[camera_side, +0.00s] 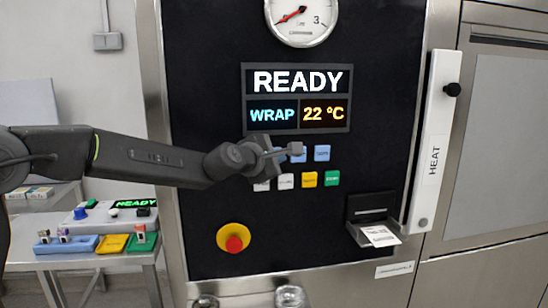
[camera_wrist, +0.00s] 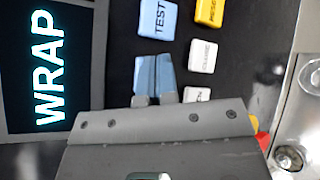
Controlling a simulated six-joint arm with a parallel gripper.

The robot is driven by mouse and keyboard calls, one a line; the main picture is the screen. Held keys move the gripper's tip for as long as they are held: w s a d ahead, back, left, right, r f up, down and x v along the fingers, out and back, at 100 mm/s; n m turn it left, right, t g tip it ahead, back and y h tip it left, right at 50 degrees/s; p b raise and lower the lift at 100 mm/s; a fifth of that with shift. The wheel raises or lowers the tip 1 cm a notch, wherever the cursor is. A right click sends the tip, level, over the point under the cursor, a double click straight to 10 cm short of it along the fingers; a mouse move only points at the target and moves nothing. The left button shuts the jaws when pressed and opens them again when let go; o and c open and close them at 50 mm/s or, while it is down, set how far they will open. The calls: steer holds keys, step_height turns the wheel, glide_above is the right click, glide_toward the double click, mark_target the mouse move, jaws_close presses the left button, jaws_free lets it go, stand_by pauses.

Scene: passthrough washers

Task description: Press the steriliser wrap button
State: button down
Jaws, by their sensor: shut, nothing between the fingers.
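The dark control panel (camera_side: 340,225) carries small blue buttons in an upper row. One blue button (camera_side: 298,152) is at the tip of my gripper (camera_side: 281,152) and partly covered by it. In the wrist view my gripper's fingers (camera_wrist: 161,62) are shut together with nothing between them, over a blue button (camera_wrist: 139,68) whose label is hidden. Whether the tips touch it I cannot tell. A blue button labelled TEST (camera_wrist: 158,18) is beside it and uncovered. The display (camera_side: 296,97) reads READY, WRAP and 22 °C.
Below are white buttons (camera_side: 286,181), a yellow one (camera_side: 310,179) and a green one (camera_side: 332,177). A red emergency knob (camera_side: 234,244) is lower left. A slip printer (camera_side: 372,218) and a HEAT-labelled door handle (camera_side: 434,140) are at right. A bench with trays (camera_side: 68,245) is at left.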

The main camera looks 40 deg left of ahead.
steer(key=shift+s+d, duration=0.45)
steer(key=shift+s, duration=0.05)
steer(key=shift+s+d, duration=1.75)
steer(key=s+a+m+g+h, duration=0.2)
steer(key=s+m+g+h, duration=0.1)
steer(key=s+m, duration=1)
steer(key=s+a+f+m+g+y, duration=0.1)
steer(key=s+a+f+m+g, duration=0.1)
steer(key=s, duration=0.5)
steer(key=s+a+f+m+g+y, duration=0.1)
steer(key=s+a+f+m+g, duration=0.1)
steer(key=s+f+m, duration=0.3)
steer(key=s+a+f+m+g, duration=0.2)
steer(key=s+a+f+m, duration=0.1)
steer(key=s, duration=0.8)
steer(key=shift+f+m+g+y, duration=0.4)
steer(key=shift+m, duration=0.4)
